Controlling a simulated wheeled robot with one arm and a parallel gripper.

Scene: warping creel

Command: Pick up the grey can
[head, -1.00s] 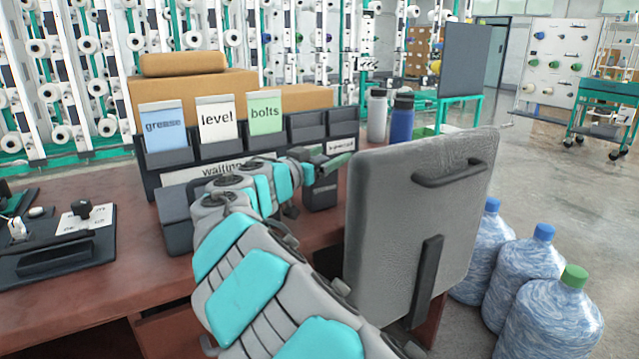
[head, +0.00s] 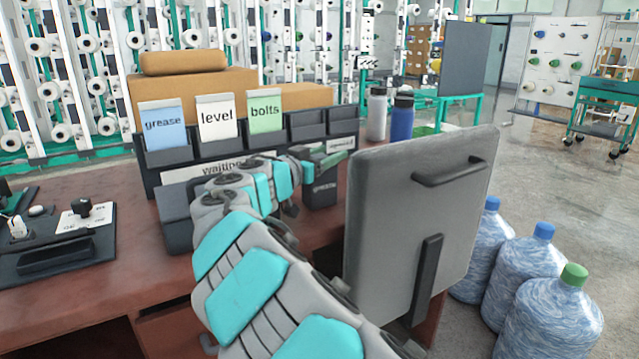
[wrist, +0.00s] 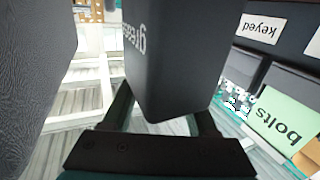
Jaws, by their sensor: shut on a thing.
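The dark grey can (head: 321,193) is a boxy container at the right part of the desk, in front of the black card rack. Pale lettering shows on its side. In the wrist view the can (wrist: 172,62) fills the middle, with lettering that starts like "grease". My gripper (wrist: 163,112) is shut on it, one finger on each side. In the head view my gripper (head: 312,168) is at the can's upper part, partly hidden by my arm. I cannot tell whether the can's base touches the desk.
The grey chair back (head: 420,225) stands close to the right of the can. The card rack (head: 290,152) with grease, level and bolts cards is behind. A grey bottle (head: 376,115) and a blue bottle (head: 402,120) stand further back. Water jugs (head: 545,310) stand on the floor at right.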

